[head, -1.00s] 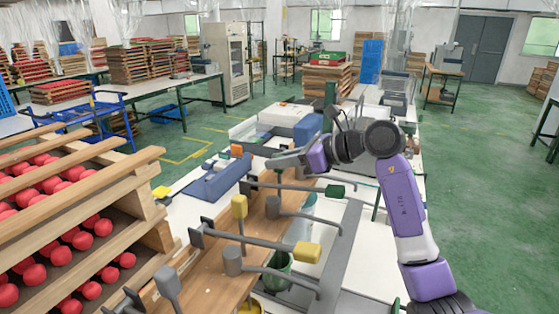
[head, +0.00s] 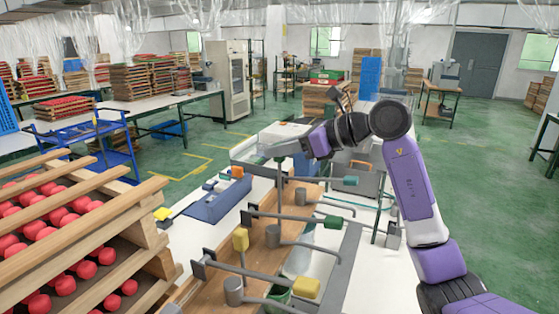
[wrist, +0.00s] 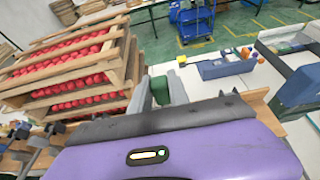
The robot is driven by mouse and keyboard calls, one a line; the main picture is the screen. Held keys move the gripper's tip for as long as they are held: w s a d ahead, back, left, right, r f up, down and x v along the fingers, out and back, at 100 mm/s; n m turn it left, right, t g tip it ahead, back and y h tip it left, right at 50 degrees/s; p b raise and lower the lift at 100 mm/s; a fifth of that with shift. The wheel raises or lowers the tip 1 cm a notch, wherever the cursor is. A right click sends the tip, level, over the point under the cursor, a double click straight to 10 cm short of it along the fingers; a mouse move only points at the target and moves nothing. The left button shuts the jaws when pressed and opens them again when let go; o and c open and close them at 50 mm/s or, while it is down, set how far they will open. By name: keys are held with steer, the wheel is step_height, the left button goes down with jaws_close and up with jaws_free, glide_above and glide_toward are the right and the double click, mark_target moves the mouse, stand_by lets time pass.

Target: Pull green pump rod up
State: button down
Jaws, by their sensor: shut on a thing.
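My gripper (head: 272,150) is above the far end of the wooden pump board (head: 222,274), its fingers pointing left. In the wrist view a green block, the top of the green pump rod (wrist: 160,92), sits between the two fingers, which are shut on it. In the head view this green top is hidden by the gripper; a thin grey shaft shows just below. Nearer on the board stand other grey pumps, with a yellow-topped rod (head: 240,240) and spouts ending in a yellow block (head: 306,288), a green block (head: 333,222) and a teal block (head: 350,181).
A wooden rack of red balls (head: 80,234) stands close on the left. A white machine (head: 285,132) is behind the gripper. Green floor is open to the right.

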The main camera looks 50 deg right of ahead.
steer(key=shift+r, duration=0.35)
steer(key=c, duration=1.6)
jaws_free()
steer(key=o, duration=0.4)
steer(key=shift+c, duration=0.2)
steer(key=shift+f, duration=0.1)
steer(key=shift+s, duration=0.1)
steer(key=b+v, duration=0.2)
steer(key=v, duration=0.5)
steer(key=shift+s, duration=0.3)
steer(key=shift+d, duration=0.15)
